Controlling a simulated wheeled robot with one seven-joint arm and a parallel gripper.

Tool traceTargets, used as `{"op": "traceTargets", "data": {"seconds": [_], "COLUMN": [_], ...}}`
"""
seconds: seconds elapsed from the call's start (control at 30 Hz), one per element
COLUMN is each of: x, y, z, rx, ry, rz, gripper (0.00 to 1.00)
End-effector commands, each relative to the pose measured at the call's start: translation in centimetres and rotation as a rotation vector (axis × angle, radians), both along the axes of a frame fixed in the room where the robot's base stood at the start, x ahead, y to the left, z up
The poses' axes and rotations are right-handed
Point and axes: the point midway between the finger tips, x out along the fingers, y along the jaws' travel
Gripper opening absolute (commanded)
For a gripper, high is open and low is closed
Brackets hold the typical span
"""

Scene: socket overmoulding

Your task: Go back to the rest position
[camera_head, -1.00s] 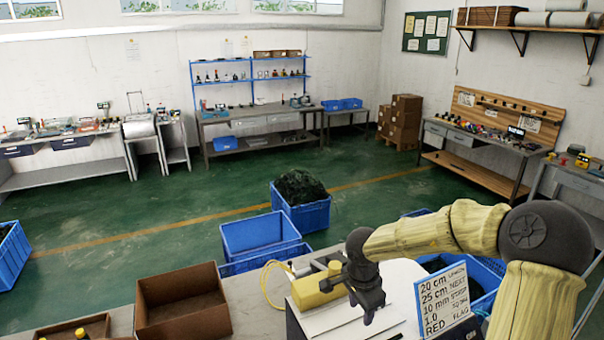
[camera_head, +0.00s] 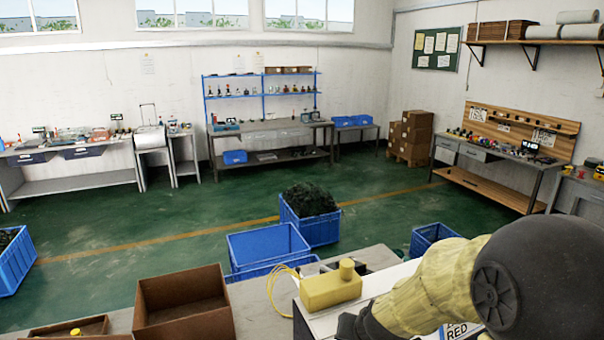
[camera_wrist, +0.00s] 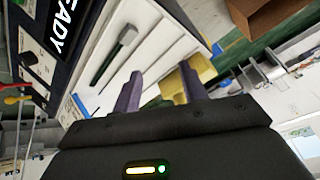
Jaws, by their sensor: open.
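My gripper (camera_wrist: 158,92) shows in the wrist view with its two purple-grey fingers apart and nothing between them. It is above the white-topped machine (camera_wrist: 165,35). In the head view my arm covers the lower right, and the fingertips are hidden or out of frame. A yellow block (camera_head: 331,288) with a round knob sits on the machine top. Part of it shows in the wrist view (camera_wrist: 185,80), beyond the right finger. A dark stick-like part with a grey-green head (camera_wrist: 127,35) lies on the white top.
An empty brown box (camera_head: 185,305) stands on the bench left of the machine, with a shallow brown tray (camera_head: 70,328) beside it. A yellow cable (camera_head: 272,290) loops by the yellow block. Blue crates (camera_head: 268,243) stand on the floor behind. My arm mostly hides a sign (camera_head: 462,330).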

Motion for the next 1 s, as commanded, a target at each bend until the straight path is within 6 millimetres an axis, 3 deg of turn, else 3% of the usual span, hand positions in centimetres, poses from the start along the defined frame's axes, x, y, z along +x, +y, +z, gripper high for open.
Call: {"op": "traceTargets", "data": {"seconds": [0.03,0.3,0.4,0.53,0.93,1.0], "x": [-1.5,-9.8,-11.7,-12.6,-12.5,-12.5], "y": [0.0,-2.3,-3.2,-3.7,-3.7,-3.7], "z": [-1.1,-4.4,-4.9,-5.0,-5.0,-5.0], "rx": [-0.018,-0.131,-0.167,-0.184,-0.184,-0.184], "ry": [0.03,0.238,0.289,0.314,0.312,0.312], "rz": [0.039,0.181,0.2,0.207,0.208,0.208], "gripper": [0.43,0.43,0.43,0.43,0.43,0.36]}}
